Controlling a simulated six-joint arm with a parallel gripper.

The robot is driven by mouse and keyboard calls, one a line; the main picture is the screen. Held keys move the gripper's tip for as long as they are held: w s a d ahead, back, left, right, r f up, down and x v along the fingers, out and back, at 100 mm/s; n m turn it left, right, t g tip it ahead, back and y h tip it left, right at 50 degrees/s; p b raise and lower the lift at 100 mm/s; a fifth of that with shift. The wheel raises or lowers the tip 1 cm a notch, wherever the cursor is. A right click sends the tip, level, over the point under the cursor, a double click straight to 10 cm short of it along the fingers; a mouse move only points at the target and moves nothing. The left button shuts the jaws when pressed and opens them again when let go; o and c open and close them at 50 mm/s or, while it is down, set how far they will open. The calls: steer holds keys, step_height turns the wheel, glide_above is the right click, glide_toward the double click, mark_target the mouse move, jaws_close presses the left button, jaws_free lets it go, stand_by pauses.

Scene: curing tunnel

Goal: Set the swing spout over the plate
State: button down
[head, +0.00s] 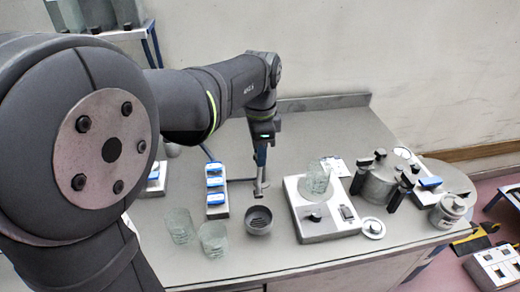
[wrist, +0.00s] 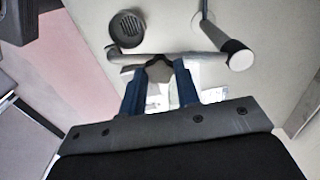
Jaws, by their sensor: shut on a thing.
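My gripper (head: 261,165) points down at the middle of the worktop, its blue fingers shut on the swing spout (head: 258,188). In the wrist view the spout (wrist: 195,62) is a pale grey bar crossing between the fingertips (wrist: 160,66). Its left end is near a dark round slotted cup (wrist: 127,28), which in the head view (head: 258,221) stands just in front of the spout. A pale flat-topped unit (head: 305,221), possibly the plate, stands to the right with a glass beaker (head: 317,180) on it. The spout is not over this unit. The fingers partly hide the spout.
Two glass beakers (head: 180,226) (head: 213,239) stand front left. A rack with blue tops (head: 216,190) is left of the gripper. A lidded metal pot (head: 379,182), a jar (head: 447,211) and a round grey disc (head: 450,178) stand right. Bare worktop lies behind the spout.

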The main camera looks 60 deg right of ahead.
steer(key=shift+s+d, duration=0.1)
steer(key=shift+s, duration=0.05)
steer(key=s+d+n, duration=0.4)
steer(key=d+n, duration=0.7)
steer(key=n, duration=0.3)
steer(key=shift+s+d+n, duration=0.2)
steer(key=shift+n, duration=0.1)
steer(key=shift+r, duration=0.1)
stand_by(0.4)
steer(key=c, duration=1.1)
jaws_free()
step_height(320, 180, up, 17)
steer(key=shift+r, duration=0.15)
